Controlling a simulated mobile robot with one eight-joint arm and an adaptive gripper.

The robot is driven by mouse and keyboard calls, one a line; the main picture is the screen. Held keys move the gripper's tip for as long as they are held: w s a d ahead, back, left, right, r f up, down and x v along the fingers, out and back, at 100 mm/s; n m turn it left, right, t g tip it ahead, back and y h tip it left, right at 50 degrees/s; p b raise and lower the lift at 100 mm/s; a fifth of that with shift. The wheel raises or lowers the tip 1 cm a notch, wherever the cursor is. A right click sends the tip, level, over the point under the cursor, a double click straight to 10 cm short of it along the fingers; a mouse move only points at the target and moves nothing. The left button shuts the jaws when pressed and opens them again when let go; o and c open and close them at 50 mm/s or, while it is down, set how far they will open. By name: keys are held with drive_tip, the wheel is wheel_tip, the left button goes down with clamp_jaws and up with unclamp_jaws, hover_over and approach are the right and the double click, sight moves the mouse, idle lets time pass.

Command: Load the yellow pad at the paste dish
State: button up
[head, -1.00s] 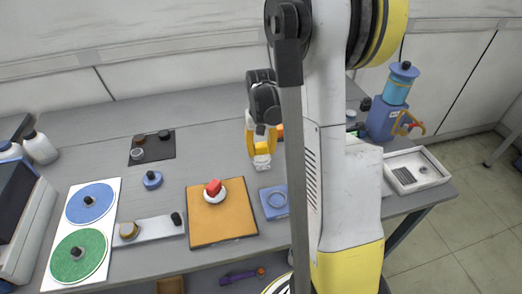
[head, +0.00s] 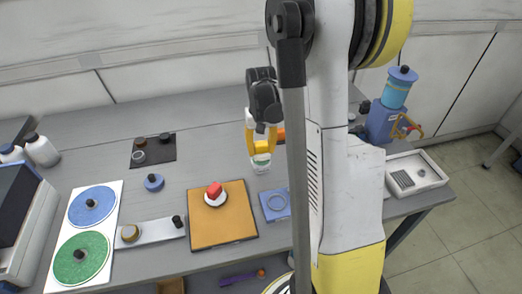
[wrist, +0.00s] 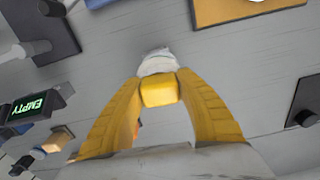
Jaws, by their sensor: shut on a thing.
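My gripper (head: 262,140) is shut on the yellow pad's block (head: 262,147), above the back middle of the bench. In the wrist view the yellow block (wrist: 158,91) sits between the two yellow fingers. A whitish rounded part (wrist: 158,62) shows just beyond the block. I cannot tell whether it is the pad's own face or a dish below, nor whether anything touches.
A red block on a white disc (head: 214,195) stands on an orange board (head: 235,228). A black plate (head: 168,145) with small items lies left. Blue and green discs (head: 81,258) lie far left. A blue dispenser (head: 390,119) and a white tray (head: 425,182) stand right.

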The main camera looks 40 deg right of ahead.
sight(260, 143)
drive_tip(key=shift+r+p, duration=1.55)
drive_tip(key=shift+r, duration=0.95)
drive_tip(key=shift+a, duration=0.1)
